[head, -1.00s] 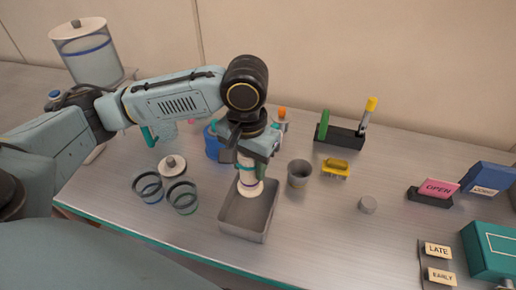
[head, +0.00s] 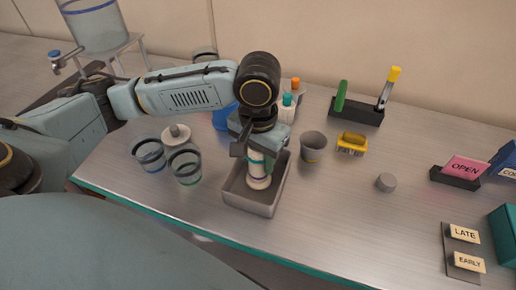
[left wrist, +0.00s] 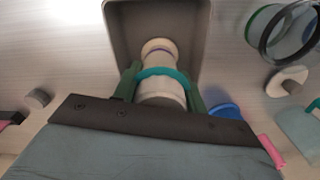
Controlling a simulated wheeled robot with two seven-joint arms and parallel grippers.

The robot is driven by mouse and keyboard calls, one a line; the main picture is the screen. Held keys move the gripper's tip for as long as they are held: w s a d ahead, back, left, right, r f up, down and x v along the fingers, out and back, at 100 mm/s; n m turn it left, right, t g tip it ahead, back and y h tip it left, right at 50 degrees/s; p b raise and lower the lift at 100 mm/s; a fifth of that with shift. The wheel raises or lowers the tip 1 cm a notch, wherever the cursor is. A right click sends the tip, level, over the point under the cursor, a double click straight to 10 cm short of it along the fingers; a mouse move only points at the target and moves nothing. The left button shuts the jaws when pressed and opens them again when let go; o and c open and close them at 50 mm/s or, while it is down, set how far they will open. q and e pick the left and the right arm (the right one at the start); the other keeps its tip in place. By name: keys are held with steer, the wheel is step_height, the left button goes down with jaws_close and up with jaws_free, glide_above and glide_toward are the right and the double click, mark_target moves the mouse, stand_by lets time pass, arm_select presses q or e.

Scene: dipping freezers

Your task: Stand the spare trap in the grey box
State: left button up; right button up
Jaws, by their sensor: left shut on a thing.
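The spare trap (head: 258,169) is a pale cylinder with a teal band and a wider round foot. My left gripper (head: 258,151) is shut on its upper part and holds it upright, foot down, inside the grey box (head: 249,205). In the left wrist view, the trap (left wrist: 159,90) sits between the green fingers of the gripper (left wrist: 161,80), with the box wall (left wrist: 120,30) around its foot end. I cannot tell whether the foot touches the box floor. My right gripper is in neither view.
Clear jars (head: 186,166) stand left of the box, and a grey cup (head: 313,147) stands close to its right. The bench is bare front right of the box.

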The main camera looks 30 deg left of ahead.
arm_select(q)
steer(key=shift+f, duration=0.3)
steer(key=shift+f, duration=0.35)
stand_by(0.4)
steer(key=o, duration=1.1)
steer(key=shift+r+p, duration=1.5)
steer(key=shift+p, duration=0.45)
step_height(320, 180, up, 5)
steer(key=p, duration=0.7)
steer(key=shift+f, duration=0.3)
